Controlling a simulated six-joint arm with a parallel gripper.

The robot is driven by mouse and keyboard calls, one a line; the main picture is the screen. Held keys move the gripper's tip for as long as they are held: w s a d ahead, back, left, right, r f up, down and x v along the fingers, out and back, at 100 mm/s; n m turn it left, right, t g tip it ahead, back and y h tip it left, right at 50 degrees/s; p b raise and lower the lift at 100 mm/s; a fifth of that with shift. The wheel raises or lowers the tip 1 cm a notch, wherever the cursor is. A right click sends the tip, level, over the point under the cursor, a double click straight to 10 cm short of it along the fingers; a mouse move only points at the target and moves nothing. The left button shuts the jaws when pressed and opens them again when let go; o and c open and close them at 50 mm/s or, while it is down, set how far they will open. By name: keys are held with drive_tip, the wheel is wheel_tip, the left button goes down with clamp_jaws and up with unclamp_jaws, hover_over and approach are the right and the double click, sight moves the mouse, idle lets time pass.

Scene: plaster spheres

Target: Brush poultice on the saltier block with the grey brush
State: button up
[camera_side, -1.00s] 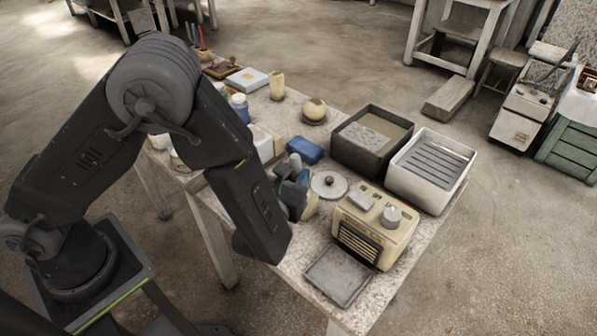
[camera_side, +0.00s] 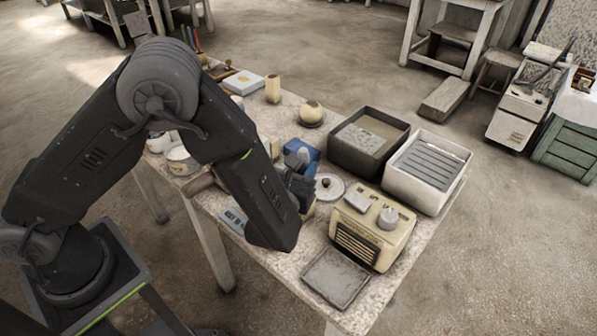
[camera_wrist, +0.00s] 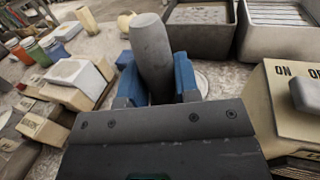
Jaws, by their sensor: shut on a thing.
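My gripper (camera_side: 300,180) is low over the middle of the table and partly hidden by my forearm in the side view. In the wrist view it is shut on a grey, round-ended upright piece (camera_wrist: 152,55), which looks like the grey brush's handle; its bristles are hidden. The grey piece also shows in the side view (camera_side: 302,155), in front of a blue thing (camera_side: 312,150). Blue surfaces flank it in the wrist view. Several pale blocks (camera_wrist: 78,78) with dark labels lie at the left there. I cannot tell which is saltier, nor make out the poultice.
A cream box with an ON switch (camera_wrist: 285,110) stands close on the right; its grille and grey knob show in the side view (camera_side: 370,225). A dark bin (camera_side: 345,155), a white bin (camera_side: 415,195) and a lidded round dish (camera_side: 328,186) stand near. A shallow grey tray (camera_side: 337,278) lies in front.

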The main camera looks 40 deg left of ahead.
drive_tip(key=shift+w, duration=0.65)
drive_tip(key=s, duration=0.5)
idle(0.4)
drive_tip(key=shift+w, duration=0.1)
drive_tip(key=shift+w, duration=2.4)
